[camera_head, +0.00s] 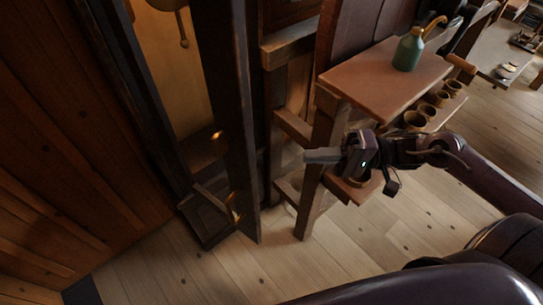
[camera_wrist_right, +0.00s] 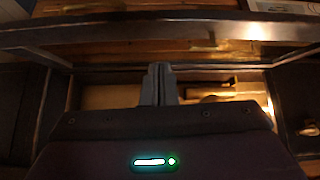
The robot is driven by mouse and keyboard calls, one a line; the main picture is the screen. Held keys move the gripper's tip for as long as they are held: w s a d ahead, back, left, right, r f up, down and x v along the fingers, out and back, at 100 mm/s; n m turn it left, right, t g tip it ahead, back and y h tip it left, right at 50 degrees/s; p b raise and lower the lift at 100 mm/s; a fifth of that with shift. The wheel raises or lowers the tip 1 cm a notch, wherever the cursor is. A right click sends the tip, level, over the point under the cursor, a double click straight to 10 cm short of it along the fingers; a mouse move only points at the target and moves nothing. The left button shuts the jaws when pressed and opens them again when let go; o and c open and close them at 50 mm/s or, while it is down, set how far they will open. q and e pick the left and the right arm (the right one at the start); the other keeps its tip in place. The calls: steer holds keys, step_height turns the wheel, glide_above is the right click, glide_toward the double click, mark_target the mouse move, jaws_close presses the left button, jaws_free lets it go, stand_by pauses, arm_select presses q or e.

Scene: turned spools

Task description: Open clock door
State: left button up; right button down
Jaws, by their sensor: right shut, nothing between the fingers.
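The tall dark clock case (camera_head: 145,95) stands at the left of the head view. Its lit, yellowish inside (camera_head: 185,85) shows, with a pendulum (camera_head: 183,32) at the top. A dark upright panel (camera_head: 222,75), which looks like the clock door seen nearly edge-on, stands along its right side, with small brass pieces on it. How far it is swung cannot be told exactly. My right gripper (camera_head: 309,157) is shut and empty, to the right of the panel and apart from it. Its closed fingers (camera_wrist_right: 158,84) also show in the right wrist view. My left gripper is out of view.
A wooden shelf stand (camera_head: 345,82) is close behind my right gripper, with a green bottle (camera_head: 408,50) on top and several small cups (camera_head: 415,120) lower down. A plank wall (camera_head: 60,150) bounds the left. Plank floor (camera_head: 190,275) is clear in front.

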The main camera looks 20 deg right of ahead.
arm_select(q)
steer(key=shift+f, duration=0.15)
arm_select(e)
steer(key=w+a+r+g, duration=0.1)
steer(key=a, duration=0.9)
steer(key=shift+w, duration=0.25)
